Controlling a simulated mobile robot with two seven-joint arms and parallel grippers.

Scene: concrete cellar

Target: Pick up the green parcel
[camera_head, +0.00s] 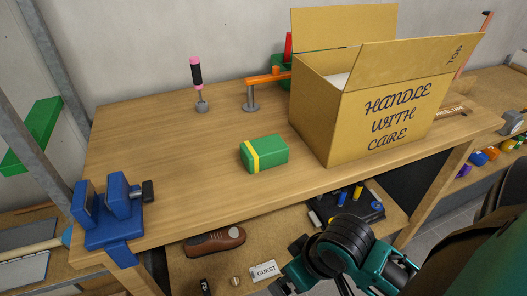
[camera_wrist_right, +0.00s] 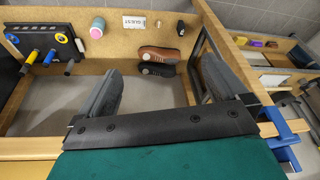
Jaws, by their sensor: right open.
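The green parcel (camera_head: 272,153) is a small box with a yellow band near its left end. It lies on the wooden workbench (camera_head: 155,150), left of the large cardboard box and apart from it. My right arm is at the lower right in the head view, below and in front of the bench's front edge. My right gripper (camera_wrist_right: 161,62) is open and empty in the right wrist view, with its two grey fingers spread over the lower shelf. The parcel does not show in that wrist view. My left gripper is in neither view.
An open cardboard box (camera_head: 334,123) stands right of the parcel. A blue vise (camera_head: 116,217) is at the bench's front left corner. A pink-and-black handled tool (camera_head: 196,80) and a grey stand (camera_head: 250,98) are behind. The lower shelf holds brown shoes (camera_wrist_right: 158,58). Bench left of the parcel is clear.

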